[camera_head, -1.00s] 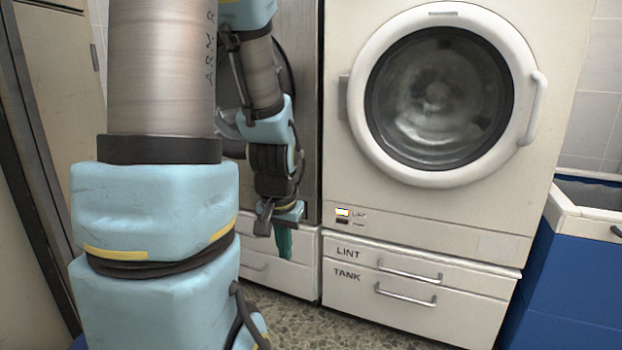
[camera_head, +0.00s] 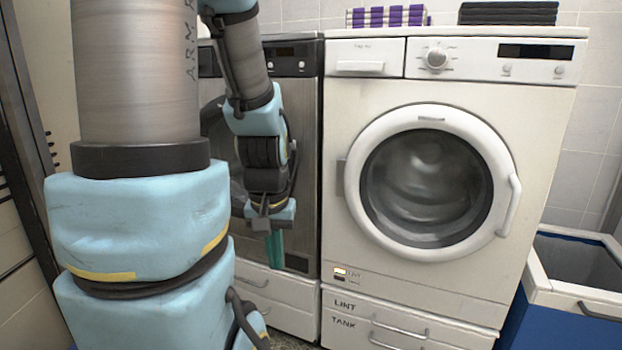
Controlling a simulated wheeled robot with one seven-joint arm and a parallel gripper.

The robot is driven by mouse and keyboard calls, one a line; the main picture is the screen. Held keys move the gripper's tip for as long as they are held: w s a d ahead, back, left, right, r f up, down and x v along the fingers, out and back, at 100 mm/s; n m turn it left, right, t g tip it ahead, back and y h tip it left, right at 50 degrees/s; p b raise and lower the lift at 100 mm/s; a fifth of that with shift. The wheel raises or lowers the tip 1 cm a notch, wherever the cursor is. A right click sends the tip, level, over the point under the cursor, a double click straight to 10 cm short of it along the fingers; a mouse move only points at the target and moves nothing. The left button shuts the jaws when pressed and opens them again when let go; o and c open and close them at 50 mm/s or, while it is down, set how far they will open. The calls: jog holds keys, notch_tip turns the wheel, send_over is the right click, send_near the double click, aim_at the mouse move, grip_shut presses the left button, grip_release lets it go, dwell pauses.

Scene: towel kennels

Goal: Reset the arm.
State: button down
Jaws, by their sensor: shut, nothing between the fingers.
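My gripper (camera_head: 274,252) hangs at the end of my arm, left of centre, with its teal fingers pointing down. The fingers are together and hold nothing. The gripper is in front of the lower part of the dark grey machine (camera_head: 302,150), and I cannot tell how far it is from that front. My arm (camera_head: 262,125) comes down from the top of the view, bent, and hides much of that machine and its round door.
A white front-loader (camera_head: 340,250) with its round door (camera_head: 425,175) shut stands at centre right. Drawers marked LINT and TANK (camera_head: 350,322) are shut below. Striped towels (camera_head: 388,16) and dark folded towels (camera_head: 508,13) lie on top. A blue bin (camera_head: 540,315) stands at right.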

notch_tip(320, 180, up, 16)
jog(key=p, duration=1.4)
jog(key=shift+r, duration=0.15)
jog(key=c, duration=1.6)
grip_release()
